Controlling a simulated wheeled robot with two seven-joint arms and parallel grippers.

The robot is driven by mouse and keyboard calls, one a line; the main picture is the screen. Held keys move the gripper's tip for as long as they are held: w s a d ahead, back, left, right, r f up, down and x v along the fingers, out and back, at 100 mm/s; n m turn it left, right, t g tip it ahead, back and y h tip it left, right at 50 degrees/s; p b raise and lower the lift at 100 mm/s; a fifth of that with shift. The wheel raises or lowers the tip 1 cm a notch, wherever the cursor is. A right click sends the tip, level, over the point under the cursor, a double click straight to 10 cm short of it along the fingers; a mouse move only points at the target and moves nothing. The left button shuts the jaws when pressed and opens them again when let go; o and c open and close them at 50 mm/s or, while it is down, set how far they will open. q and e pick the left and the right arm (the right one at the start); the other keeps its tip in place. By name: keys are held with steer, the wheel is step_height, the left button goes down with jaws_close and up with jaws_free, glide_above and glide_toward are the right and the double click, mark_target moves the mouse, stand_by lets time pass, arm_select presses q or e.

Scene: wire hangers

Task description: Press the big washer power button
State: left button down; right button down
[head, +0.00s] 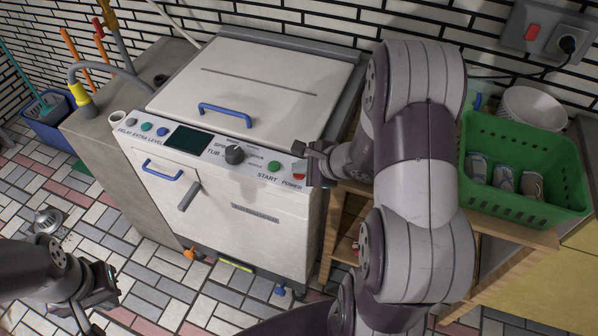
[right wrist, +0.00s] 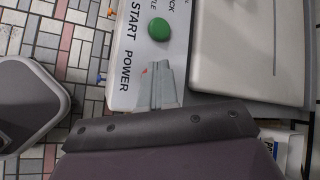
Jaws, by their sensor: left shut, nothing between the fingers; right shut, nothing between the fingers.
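The white washer (head: 240,205) has a slanted control panel across its top front edge. The red power button (head: 299,172) is at the panel's right end, beside the POWER label. My right gripper (head: 308,161) is shut and empty, right at that end of the panel. In the right wrist view its closed fingers (right wrist: 160,84) cover most of the button, and only a small red bit (right wrist: 145,71) shows. I cannot tell whether the fingertips touch it. My left gripper (head: 98,298) is shut and empty, low over the floor at the left.
A green start button (head: 274,166) and a dark dial (head: 234,154) sit left of the power button. The washer lid (head: 262,85) is closed. A green basket (head: 530,195) with slippers stands on the shelf at right. A concrete counter (head: 125,155) adjoins the washer at left.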

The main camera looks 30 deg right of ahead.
mark_target(302, 176)
steer(key=shift+r+p, duration=0.5)
steer(key=shift+r, duration=0.35)
step_height(302, 176, up, 5)
steer(key=p, duration=0.3)
steer(key=shift+p, duration=0.4)
stand_by(0.4)
